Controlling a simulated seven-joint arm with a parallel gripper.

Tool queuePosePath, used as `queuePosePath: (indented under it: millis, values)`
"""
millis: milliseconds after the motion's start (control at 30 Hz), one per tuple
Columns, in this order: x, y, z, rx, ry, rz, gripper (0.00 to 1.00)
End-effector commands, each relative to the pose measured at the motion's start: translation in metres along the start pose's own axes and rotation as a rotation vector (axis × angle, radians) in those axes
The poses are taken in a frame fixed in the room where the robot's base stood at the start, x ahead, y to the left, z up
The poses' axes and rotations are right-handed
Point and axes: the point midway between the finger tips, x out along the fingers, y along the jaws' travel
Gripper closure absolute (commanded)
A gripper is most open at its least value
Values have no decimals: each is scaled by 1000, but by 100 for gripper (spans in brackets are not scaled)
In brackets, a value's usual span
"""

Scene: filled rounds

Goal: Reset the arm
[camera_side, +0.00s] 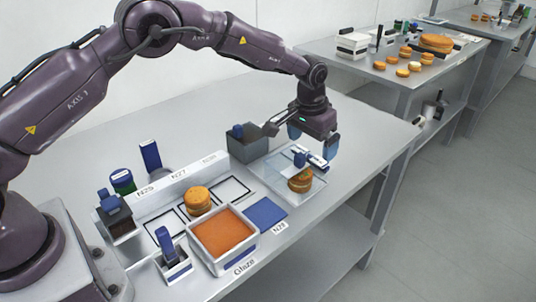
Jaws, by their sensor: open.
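My gripper (313,141) hangs above the right part of the bench, its two blue fingertips apart. It holds nothing that I can see. Below it, a filled round (300,181) sits on a pale, shallow tray (271,171). A blue-and-white tool or fixture (312,158) shows just above that round, close under the fingers; whether it touches them or the round I cannot tell. A second filled round (199,200) sits on the outlined squares at left.
An orange-filled tray labelled Glaze (224,234) stands at the front, beside a blue square (265,212). Blue-handled holders (172,258) stand at left. A grey bin (252,147) stands behind the pale tray. The bench's back right (366,122) is clear.

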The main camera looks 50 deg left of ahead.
Motion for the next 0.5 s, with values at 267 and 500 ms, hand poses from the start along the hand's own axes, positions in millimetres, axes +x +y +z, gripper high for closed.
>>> queuePosePath:
  millis: [267,500]
  values:
    - [-6,-9,52,37,-110,-9,2]
    - [-87,-28,106,50,-104,0,2]
